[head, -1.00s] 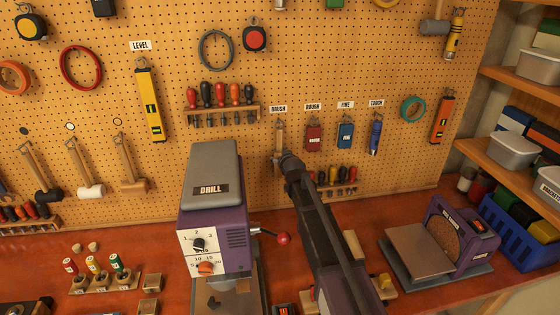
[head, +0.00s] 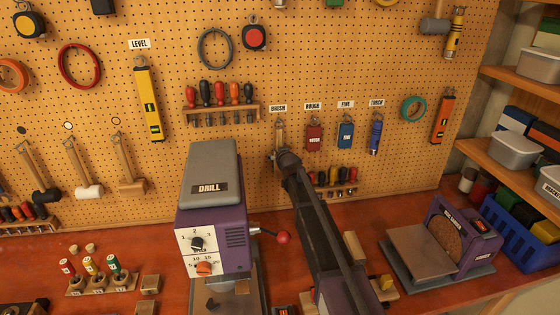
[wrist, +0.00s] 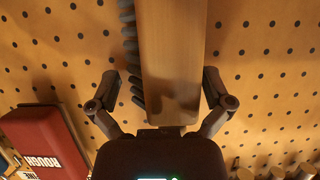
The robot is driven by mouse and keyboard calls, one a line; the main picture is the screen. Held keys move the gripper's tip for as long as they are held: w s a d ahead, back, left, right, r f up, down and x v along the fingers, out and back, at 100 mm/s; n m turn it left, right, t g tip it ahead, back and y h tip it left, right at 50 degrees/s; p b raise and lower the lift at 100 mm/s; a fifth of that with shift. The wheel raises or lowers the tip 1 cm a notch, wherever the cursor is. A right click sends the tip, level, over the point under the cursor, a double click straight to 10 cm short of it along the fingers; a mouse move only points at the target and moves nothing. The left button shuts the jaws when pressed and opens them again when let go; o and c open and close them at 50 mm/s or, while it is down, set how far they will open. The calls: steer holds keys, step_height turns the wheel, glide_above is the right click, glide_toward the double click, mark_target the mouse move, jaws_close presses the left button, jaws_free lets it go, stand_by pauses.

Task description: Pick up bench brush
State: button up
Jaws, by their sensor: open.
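The bench brush (head: 279,136) hangs on the pegboard under the BRUSH label in the head view. Its lower part is hidden behind my arm. In the wrist view its wooden body (wrist: 172,60) runs down from the top edge, with dark bristles along its left side. My gripper (wrist: 160,88) is open, with one finger on each side of the wood. A gap shows at the left finger; the right finger is very close to the wood, and I cannot tell if it touches. In the head view my gripper (head: 274,156) is small and partly hidden by my arm.
A red ROUGH block (head: 314,137) hangs right of the brush and shows upside down in the wrist view (wrist: 42,140). A screwdriver rack (head: 334,180) is below right. The purple drill (head: 212,210) stands left of my arm, the sander (head: 455,235) to the right.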

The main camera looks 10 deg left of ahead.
steer(key=c, duration=1)
steer(key=shift+r, duration=0.15)
steer(key=shift+c, duration=0.2)
steer(key=s+d, duration=0.2)
steer(key=s, duration=0.6)
steer(key=s+d+r+p, duration=0.1)
steer(key=s+d, duration=0.2)
steer(key=s, duration=0.6)
steer(key=shift+s+r, duration=0.1)
